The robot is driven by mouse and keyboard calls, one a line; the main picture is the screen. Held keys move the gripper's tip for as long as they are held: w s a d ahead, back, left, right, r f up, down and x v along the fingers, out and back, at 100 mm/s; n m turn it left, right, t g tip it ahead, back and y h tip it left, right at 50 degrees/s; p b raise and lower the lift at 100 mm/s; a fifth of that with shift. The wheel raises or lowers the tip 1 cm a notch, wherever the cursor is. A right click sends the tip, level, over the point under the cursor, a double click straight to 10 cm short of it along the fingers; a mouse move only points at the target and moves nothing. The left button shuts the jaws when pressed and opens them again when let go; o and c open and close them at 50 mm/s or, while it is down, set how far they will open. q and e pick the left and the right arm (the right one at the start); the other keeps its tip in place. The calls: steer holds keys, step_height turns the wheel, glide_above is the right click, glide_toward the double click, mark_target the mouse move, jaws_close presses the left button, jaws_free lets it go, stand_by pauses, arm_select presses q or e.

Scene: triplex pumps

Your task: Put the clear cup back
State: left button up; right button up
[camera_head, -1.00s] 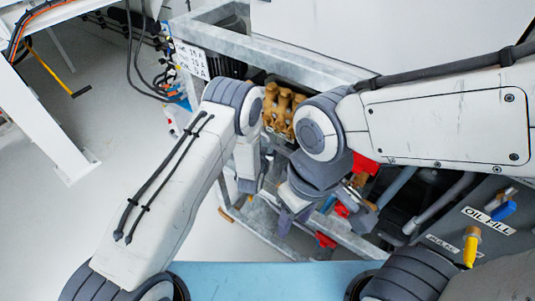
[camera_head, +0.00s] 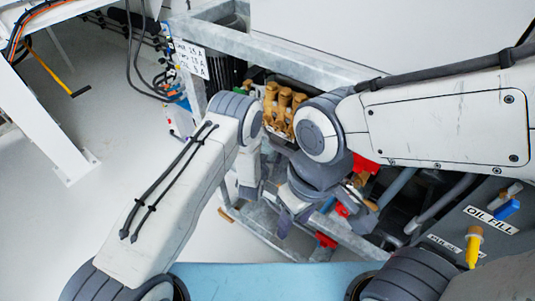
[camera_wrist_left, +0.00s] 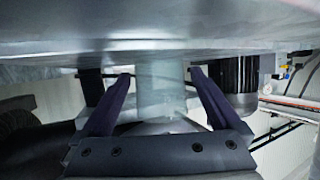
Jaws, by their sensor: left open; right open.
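The clear cup (camera_wrist_left: 160,85) shows in the left wrist view as a pale, see-through upright cylinder under a grey metal surface. It stands between the two dark fingers of my left gripper (camera_wrist_left: 157,100), which is open. I cannot tell whether either finger touches it. In the head view my left gripper (camera_head: 249,180) points down beside the metal frame, and I cannot make out the cup there. My right gripper (camera_head: 291,216) is open, lower and to the right, with nothing visible in it.
A galvanised frame (camera_head: 285,57) surrounds the brown pump block (camera_head: 282,105). An oil fill panel (camera_head: 480,225) is at the right. Open floor (camera_head: 125,170) lies left.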

arm_select(q)
steer(key=shift+r, duration=0.1)
steer(key=shift+s+r, duration=0.1)
steer(key=shift+r, duration=0.05)
steer(key=p+v, duration=0.1)
steer(key=v, duration=1)
steer(key=shift+s+p, duration=0.2)
steer(key=shift+p, duration=0.1)
steer(key=s+d+r+m+g, duration=0.1)
steer(key=s+d+r+g, duration=0.2)
steer(key=r, duration=0.4)
steer(key=s+d+r+m+g, duration=0.1)
steer(key=s+d+r+g, duration=0.25)
steer(key=r, duration=0.35)
steer(key=s+a+r+m+g, duration=0.1)
steer(key=s+a+r+g, duration=0.1)
steer(key=s, duration=0.5)
steer(key=s+a+r+m+g+y, duration=0.1)
steer(key=s+a+r+g, duration=0.1)
steer(key=s+a+r, duration=0.2)
steer(key=s+a+r+g+y, duration=0.1)
steer(key=s+r, duration=0.5)
steer(key=s, duration=0.6)
steer(key=shift+a+m+g, duration=0.4)
steer(key=shift+a+g, duration=0.35)
steer(key=shift+a, duration=0.25)
